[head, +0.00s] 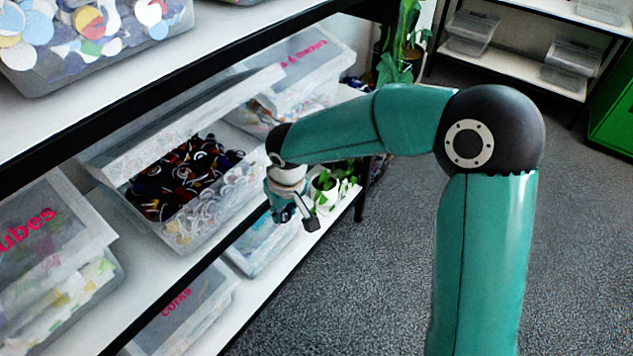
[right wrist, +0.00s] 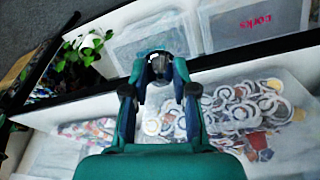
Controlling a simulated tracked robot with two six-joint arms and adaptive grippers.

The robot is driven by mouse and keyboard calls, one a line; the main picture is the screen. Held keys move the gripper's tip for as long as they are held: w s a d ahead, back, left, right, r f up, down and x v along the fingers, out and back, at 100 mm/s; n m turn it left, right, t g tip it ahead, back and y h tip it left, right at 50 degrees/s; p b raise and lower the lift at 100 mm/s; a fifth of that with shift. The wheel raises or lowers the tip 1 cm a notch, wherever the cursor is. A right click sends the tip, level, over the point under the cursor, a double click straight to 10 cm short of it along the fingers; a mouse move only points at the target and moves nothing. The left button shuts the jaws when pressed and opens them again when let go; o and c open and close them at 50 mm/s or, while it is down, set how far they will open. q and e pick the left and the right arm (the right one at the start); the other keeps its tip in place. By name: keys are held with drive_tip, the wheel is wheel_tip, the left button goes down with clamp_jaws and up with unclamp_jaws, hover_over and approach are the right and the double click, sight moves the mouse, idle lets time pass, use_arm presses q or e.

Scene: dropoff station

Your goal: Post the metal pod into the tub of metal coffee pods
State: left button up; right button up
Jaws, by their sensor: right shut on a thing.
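My right gripper (head: 298,216) hangs at the front right edge of an open clear tub (head: 207,238) on the middle shelf in the head view. In the right wrist view, the gripper (right wrist: 161,72) is shut on a small, dark, round thing, seemingly the metal pod (right wrist: 159,66). The pod cannot be made out clearly in the head view. The open tub holds dark, coloured and pale ring-like pieces, and its lid (head: 180,118) is tilted up at the back. No label shows on it, so I cannot tell whether these are coffee pods. My left gripper is out of view.
A lidded tub with red lettering (head: 38,223) stands left of the open tub, another (head: 305,62) beyond it. A tub marked corks (head: 184,308) sits on the shelf below. Potted plants (head: 325,190) stand near the shelf end. Carpet (head: 340,275) is clear to the right.

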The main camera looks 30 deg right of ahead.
drive_tip(key=s+d+r+n+t+y+b, duration=0.2)
drive_tip(key=s+r+t+b, duration=0.25)
drive_tip(key=r+b, duration=0.3)
drive_tip(key=s+d+r+n+t+y+b, duration=0.2)
drive_tip(key=s+r+t+b, duration=0.25)
drive_tip(key=r+b, duration=0.3)
drive_tip(key=w+a+f+p, duration=0.1)
drive_tip(key=w+a+p, duration=0.2)
drive_tip(key=w, duration=0.8)
drive_tip(key=w+a+f+p, duration=0.1)
drive_tip(key=w+a+p, duration=0.2)
drive_tip(key=w, duration=0.7)
drive_tip(key=shift+w+a+f+t+y, duration=0.15)
drive_tip(key=shift+w+a+t+y, duration=0.2)
drive_tip(key=shift+a, duration=0.75)
drive_tip(key=o, duration=0.8)
drive_tip(key=v, duration=1.2)
